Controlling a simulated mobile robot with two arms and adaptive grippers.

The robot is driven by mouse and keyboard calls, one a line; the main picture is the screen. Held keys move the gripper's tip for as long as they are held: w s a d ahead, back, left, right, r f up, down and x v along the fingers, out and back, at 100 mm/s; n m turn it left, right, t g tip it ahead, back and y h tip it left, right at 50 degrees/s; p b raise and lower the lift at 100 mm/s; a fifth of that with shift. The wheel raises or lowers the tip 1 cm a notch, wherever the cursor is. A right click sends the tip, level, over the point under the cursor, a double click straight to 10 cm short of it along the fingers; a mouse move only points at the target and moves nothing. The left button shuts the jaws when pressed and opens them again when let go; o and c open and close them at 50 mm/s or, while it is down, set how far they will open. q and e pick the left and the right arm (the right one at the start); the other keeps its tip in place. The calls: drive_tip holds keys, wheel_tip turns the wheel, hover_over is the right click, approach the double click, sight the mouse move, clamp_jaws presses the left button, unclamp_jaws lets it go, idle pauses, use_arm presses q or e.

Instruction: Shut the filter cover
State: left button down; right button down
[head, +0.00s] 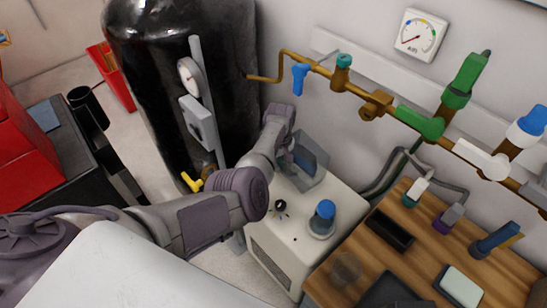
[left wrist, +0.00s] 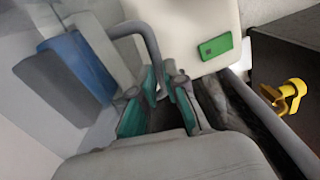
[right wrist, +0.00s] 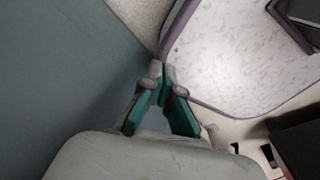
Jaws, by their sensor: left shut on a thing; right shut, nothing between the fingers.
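The filter cover (head: 311,158) is a grey, see-through housing at the back of the white machine (head: 345,192), seen past my left arm in the head view. Something blue, seemingly the filter (left wrist: 75,68), shows through it in the left wrist view. My left gripper (head: 287,139) is at the cover's left side. In the left wrist view its teal-padded fingers (left wrist: 160,88) are shut on a dark grey bent handle (left wrist: 150,45). I cannot tell the cover's exact angle. My right gripper (right wrist: 165,82) is shut and empty, away from the machine.
A black tank (head: 165,60) stands behind my left arm. A blue-topped knob (head: 323,217) sits on the machine. Brass pipes with valves (head: 375,102) run along the wall above. A wooden bench (head: 420,255) with small items stands at right.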

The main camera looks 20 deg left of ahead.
use_arm(q)
drive_tip(key=shift+d+n, duration=0.8)
drive_tip(key=shift+d, duration=0.4)
drive_tip(key=c, duration=1.5)
unclamp_jaws()
drive_tip(key=shift+r, duration=0.1)
wheel_tip(320, 180, up, 12)
drive_tip(key=shift+d+f, duration=0.1)
